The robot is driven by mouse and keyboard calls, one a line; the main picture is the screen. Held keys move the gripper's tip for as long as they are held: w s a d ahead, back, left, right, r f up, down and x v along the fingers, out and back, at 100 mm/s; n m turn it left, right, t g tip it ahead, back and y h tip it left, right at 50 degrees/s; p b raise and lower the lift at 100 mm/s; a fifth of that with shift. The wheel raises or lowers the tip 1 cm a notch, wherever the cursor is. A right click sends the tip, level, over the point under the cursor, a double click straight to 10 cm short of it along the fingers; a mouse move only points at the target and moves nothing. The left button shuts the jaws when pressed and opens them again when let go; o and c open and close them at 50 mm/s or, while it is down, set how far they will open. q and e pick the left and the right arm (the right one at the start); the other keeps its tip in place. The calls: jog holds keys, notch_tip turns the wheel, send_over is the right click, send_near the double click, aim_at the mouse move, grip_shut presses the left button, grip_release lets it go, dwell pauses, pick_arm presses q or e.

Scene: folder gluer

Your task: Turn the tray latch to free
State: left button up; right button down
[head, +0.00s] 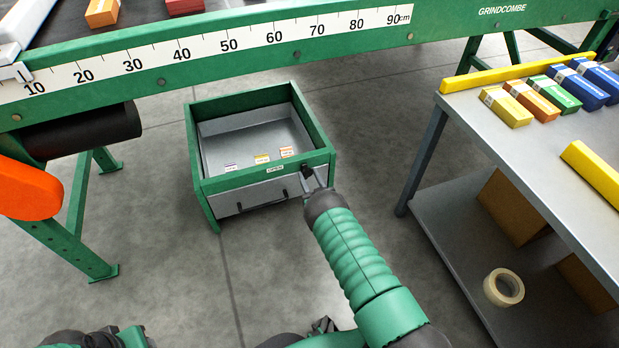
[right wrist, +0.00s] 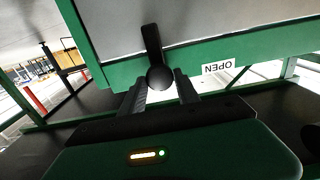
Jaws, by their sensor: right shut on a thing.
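The tray (head: 258,195) is a green-framed box with a grey drawer front and a dark bar handle (head: 262,203). The black latch (right wrist: 152,45) is at the right of the tray's front, with a round hub and a lever. In the head view, my gripper mostly hides it. My right gripper (head: 313,180) is at this front corner; in the right wrist view its fingers (right wrist: 163,86) are on both sides of the latch's hub, shut on it. A white OPEN label (right wrist: 218,67) is beside the latch. My left gripper cannot be made out.
The green machine rail with a white ruler (head: 230,45) crosses above the tray. A black roller (head: 85,130) and orange guard (head: 30,192) are at left. A grey table (head: 540,160) with colored boxes is at right, with a tape roll (head: 503,287) on its lower shelf.

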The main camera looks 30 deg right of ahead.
jog(key=shift+m, duration=0.3)
jog(key=shift+s+d+f+m+p, duration=0.1)
jog(key=shift+m+p, duration=0.15)
jog(key=shift+m, duration=2.6)
jog(key=shift+s+d+f+m+p, duration=0.1)
jog(key=shift+f+m+p, duration=0.1)
jog(key=shift+m, duration=2.7)
jog(key=shift+d+f+m+p, duration=0.1)
jog(key=shift+m+p, duration=0.15)
jog(key=shift+m, duration=2.6)
jog(key=c, duration=1)
grip_release()
jog(key=shift+c, duration=0.2)
jog(key=shift+o, duration=0.6)
jog(key=shift+r, duration=0.1)
